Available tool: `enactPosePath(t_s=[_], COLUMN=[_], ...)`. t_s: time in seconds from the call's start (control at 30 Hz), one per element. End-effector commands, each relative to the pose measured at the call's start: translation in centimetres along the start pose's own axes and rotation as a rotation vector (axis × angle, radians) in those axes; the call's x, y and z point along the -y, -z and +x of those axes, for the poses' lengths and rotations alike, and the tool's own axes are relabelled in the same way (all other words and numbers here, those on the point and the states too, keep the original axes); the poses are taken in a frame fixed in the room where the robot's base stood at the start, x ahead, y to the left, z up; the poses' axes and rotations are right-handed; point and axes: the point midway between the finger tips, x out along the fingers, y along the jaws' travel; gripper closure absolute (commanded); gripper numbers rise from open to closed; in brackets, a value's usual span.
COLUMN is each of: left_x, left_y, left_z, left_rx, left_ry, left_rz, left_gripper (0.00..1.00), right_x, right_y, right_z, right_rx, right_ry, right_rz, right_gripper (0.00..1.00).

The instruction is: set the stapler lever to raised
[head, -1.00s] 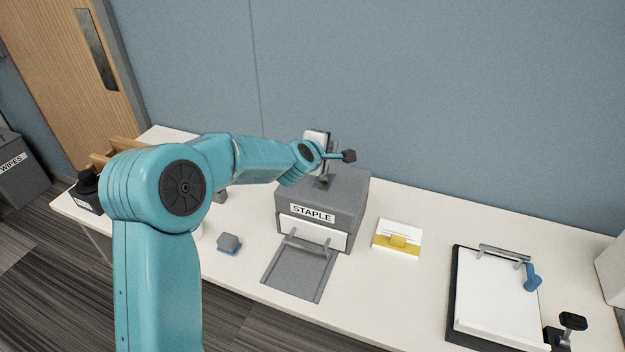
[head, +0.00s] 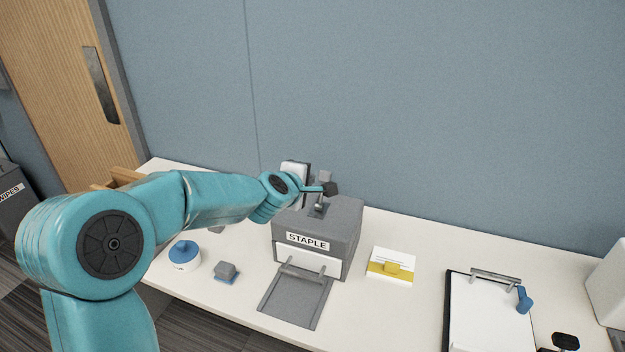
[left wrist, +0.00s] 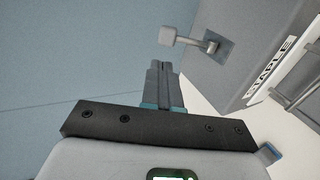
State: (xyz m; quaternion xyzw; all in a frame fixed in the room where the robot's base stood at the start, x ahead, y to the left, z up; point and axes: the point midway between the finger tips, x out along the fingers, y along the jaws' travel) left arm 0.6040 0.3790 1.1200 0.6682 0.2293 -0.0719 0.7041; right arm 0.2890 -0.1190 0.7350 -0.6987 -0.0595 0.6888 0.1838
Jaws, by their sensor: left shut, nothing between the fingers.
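The stapler (head: 340,232) is a grey box labelled STAPLE on the white table. Its grey lever (head: 325,176) stands up from a plate on top, partly hidden by my left arm's thin teal rod. In the left wrist view, the lever's pale knob (left wrist: 167,36) is on a short stem. My left gripper's shut, empty fingers (left wrist: 161,66) point towards the knob, with a small gap showing in the picture. In the head view its white body (head: 295,170) is just left of the lever, its fingertips hard to make out. My right gripper is not in view.
A grey paper flap (head: 294,300) lies in front of the stapler. A yellow-and-white card (head: 391,267) and a clipboard (head: 485,315) are to the right. A grey block (head: 227,270) and a blue-topped pot (head: 184,255) are to the left. The wall (head: 430,110) is close behind.

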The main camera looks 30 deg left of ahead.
Motion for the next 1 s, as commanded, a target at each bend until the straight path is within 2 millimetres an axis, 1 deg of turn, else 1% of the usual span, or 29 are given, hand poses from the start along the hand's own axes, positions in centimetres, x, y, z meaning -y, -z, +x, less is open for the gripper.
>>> enactPosePath(t_s=[0.03,0.1,0.2,0.3,0.43,1.0], left_x=[-0.3,-0.4,-0.5,-0.5,-0.4,-0.3], left_y=[0.0,0.0,0.0,0.0,0.0,-0.1], left_z=[-1.0,-2.1,-3.4,-4.1,-4.4,-4.5], left_rx=[0.001,0.001,0.001,0.0,0.0,0.0], left_ry=[-0.003,-0.002,-0.001,0.0,0.001,0.0], left_rz=[0.0,0.0,-0.001,0.0,0.001,0.0], left_gripper=[1.0,1.0,1.0,1.0,1.0,1.0], right_x=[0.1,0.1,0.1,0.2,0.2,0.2], right_y=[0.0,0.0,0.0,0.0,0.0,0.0], right_z=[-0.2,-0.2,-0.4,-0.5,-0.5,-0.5], right_rx=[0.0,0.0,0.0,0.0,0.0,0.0], right_ry=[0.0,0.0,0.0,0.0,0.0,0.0], right_rz=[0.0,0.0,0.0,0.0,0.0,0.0], right_gripper=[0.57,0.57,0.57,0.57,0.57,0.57])
